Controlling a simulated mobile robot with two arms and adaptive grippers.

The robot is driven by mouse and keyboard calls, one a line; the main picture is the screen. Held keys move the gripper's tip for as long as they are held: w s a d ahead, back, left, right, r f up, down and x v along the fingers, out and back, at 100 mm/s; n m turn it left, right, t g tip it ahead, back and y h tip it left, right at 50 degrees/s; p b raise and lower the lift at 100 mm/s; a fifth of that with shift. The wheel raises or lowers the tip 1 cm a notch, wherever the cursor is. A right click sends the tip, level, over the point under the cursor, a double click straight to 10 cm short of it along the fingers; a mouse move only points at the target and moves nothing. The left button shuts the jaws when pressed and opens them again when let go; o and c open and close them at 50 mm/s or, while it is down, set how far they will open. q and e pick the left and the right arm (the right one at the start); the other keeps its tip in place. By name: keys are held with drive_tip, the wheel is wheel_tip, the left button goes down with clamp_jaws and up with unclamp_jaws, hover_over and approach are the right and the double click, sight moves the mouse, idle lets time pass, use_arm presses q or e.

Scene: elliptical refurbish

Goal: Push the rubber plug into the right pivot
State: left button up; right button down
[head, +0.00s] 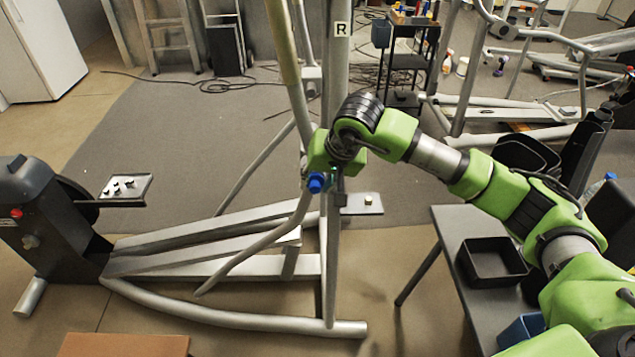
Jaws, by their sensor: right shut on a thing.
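My right arm reaches in from the right to the upright of the grey elliptical trainer (216,245). My right gripper (338,190) points down beside the upright and the swing arm, below the green wrist. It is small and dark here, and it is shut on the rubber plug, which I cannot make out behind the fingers. A blue round part shows just left of the gripper; I cannot tell what it is. The right pivot is around there, largely hidden by my wrist. The upright carries a label "R" (341,29). My left gripper is not in view.
A small plate (350,210) with a pale piece sits right of the upright. Another plate (112,200) with several small pieces is at the left. A grey table (450,222) with a black bin (493,262) stands at the right. The grey mat behind is mostly clear.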

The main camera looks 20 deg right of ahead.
drive_tip(key=shift+w+d, duration=0.1)
drive_tip(key=shift+w, duration=0.3)
idle(0.3)
drive_tip(key=c, duration=1.4)
unclamp_jaws()
drive_tip(key=shift+c, duration=0.2)
drive_tip(key=v, duration=1.2)
drive_tip(key=shift+d, duration=0.1)
